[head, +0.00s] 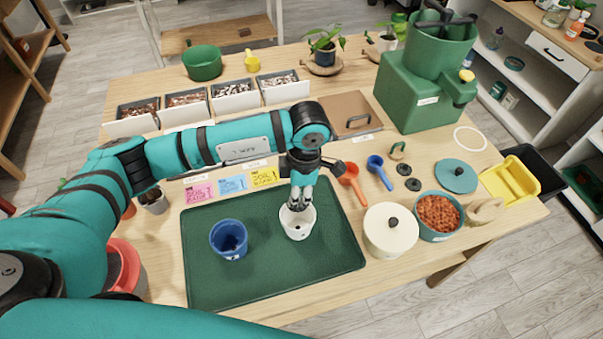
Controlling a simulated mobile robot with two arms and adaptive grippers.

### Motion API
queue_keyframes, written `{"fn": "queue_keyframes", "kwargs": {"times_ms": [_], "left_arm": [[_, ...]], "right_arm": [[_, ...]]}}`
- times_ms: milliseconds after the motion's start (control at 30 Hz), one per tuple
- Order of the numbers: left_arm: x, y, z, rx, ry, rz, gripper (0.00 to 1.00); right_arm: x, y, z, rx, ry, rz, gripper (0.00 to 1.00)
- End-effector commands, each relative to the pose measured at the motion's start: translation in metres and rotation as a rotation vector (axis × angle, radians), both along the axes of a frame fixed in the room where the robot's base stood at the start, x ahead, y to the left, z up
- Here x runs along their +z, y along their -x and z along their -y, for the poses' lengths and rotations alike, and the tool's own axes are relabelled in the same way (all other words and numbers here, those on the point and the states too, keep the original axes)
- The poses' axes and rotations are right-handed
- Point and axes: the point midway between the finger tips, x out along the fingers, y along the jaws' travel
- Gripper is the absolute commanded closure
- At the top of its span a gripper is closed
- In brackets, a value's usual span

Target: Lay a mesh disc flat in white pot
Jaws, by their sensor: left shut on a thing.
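The white pot (298,226) stands upright on the green mat (330,262), right of the blue pot (229,240). My left gripper (298,206) points down into the mouth of the white pot, its dark fingertips inside the rim. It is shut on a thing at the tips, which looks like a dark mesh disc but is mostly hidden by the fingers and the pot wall. Two more small dark discs lie on the table to the right, one farther back (403,169) and one nearer (413,184). My right gripper is not in view.
An orange scoop (354,182) and a blue scoop (380,173) lie right of the mat. A lidded cream pot (390,231) and a bowl of clay pebbles (437,215) stand farther right. Bins (235,98) line the back. The mat's front right is clear.

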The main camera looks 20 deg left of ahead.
Motion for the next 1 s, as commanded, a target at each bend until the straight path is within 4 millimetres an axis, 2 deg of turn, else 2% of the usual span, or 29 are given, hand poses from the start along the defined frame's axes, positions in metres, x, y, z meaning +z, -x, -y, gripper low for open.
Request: {"fn": "queue_keyframes", "kwargs": {"times_ms": [300,767,1000], "left_arm": [[-0.012,0.000,0.001,0.007,0.001,0.000,1.00],[-0.044,0.001,0.001,0.006,0.000,0.000,1.00],[-0.062,0.000,0.001,0.005,0.001,0.001,1.00]], "right_arm": [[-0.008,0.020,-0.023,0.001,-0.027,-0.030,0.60],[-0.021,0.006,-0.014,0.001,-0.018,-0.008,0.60],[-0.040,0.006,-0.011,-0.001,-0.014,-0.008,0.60]]}}
